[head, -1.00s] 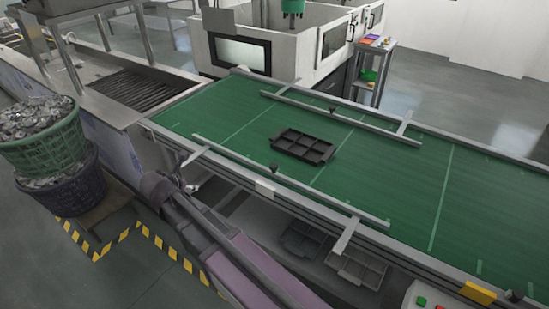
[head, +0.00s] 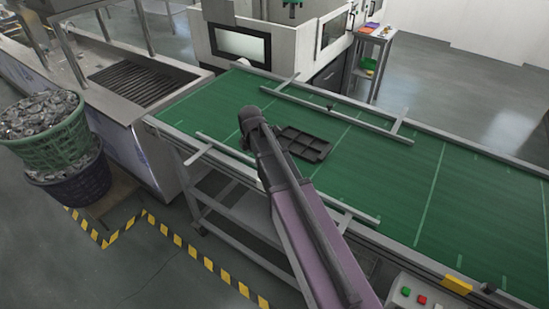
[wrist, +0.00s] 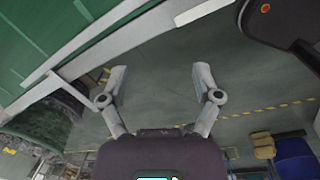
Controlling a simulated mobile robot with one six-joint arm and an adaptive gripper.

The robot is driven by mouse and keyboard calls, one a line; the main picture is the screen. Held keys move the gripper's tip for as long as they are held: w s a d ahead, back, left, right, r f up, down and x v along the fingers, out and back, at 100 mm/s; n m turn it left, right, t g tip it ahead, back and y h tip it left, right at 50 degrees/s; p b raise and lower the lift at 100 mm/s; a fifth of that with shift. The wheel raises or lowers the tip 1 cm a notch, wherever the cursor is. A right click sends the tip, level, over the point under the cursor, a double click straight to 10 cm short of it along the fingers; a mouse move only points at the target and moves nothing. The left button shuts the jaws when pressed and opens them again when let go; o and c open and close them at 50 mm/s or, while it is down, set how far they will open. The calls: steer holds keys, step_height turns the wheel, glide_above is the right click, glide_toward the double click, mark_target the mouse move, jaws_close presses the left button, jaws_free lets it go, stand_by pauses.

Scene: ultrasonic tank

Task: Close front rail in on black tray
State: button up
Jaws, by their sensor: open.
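The black tray (head: 309,148) lies flat on the green belt, its left end close behind my arm in the head view. The front rail (head: 222,147) is a pale bar along the near side of the belt. My arm covers its middle, and its right part shows beyond the arm. A strip of belt separates rail and tray. In the wrist view my gripper (wrist: 160,76) is open and empty, its two fingers apart over the floor. Pale bars and green belt show at upper left there, beyond the fingers. In the head view my gripper is hidden by my arm.
The back rail (head: 335,111) stands apart from the tray on the far side. A control box (head: 415,294) with buttons is at lower right. Stacked baskets of metal parts (head: 45,140) stand at left. The belt (head: 455,205) is clear on the right.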

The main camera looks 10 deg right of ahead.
steer(key=d+r+m+g+y+p, duration=0.1)
steer(key=d+r+m+y+p, duration=0.2)
steer(key=d+r, duration=0.4)
steer(key=d+y+p, duration=0.1)
steer(key=d+p, duration=0.1)
steer(key=d, duration=0.4)
steer(key=shift+s+r+m+y, duration=0.25)
steer(key=shift+m+y, duration=0.15)
steer(key=shift+f, duration=0.2)
steer(key=b+x, duration=1.2)
steer(key=x, duration=0.1)
steer(key=shift+f, duration=0.2)
steer(key=shift+a, duration=0.1)
steer(key=shift+s, duration=0.1)
jaws_close()
